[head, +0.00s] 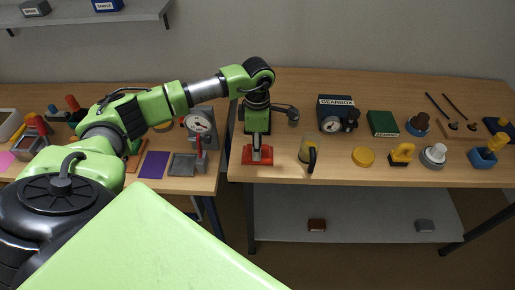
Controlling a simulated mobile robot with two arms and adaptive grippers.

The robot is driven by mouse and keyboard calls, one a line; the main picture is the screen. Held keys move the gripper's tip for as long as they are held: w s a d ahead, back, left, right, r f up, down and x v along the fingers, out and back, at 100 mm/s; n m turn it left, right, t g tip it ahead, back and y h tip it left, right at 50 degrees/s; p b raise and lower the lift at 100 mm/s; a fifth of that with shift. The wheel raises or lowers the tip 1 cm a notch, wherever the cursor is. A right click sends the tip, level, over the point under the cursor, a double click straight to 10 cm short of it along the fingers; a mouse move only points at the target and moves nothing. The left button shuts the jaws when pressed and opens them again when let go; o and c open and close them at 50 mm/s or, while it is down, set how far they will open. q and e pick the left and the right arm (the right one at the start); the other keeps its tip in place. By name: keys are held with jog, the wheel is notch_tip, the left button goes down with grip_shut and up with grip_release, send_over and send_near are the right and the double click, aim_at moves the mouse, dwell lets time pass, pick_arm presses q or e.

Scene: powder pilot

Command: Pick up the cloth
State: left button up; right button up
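My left arm comes in from the left and reaches over the near left corner of the right table. Its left gripper (262,157) points down at a flat red piece (248,160) near the table's front edge, which looks like the cloth. The fingers overlap the red piece in the picture. They are small here, and I cannot tell whether they grip it. A flat purple square (153,166) on the left table also looks like cloth or a mat. My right gripper is not in view.
Right of the red piece stand a clear mug (305,150) with a dark handle, a yellow disc (363,157) and a gearbox (338,108). A gauge (200,124) stands on the left table (205,184). A narrow gap separates the two tables.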

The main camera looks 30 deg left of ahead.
pick_arm(q)
jog(key=shift+f, duration=0.35)
grip_shut()
jog(key=shift+r, duration=0.1)
jog(key=shift+r, duration=0.2)
jog(key=r, duration=0.1)
jog(key=r+b, duration=0.1)
jog(key=r, duration=0.1)
jog(key=shift+s+d, duration=0.15)
jog(key=shift+d, duration=0.05)
jog(key=s+d+r+b, duration=0.5)
jog(key=s+d+r, duration=0.3)
jog(key=s, duration=0.3)
jog(key=shift+r, duration=0.75)
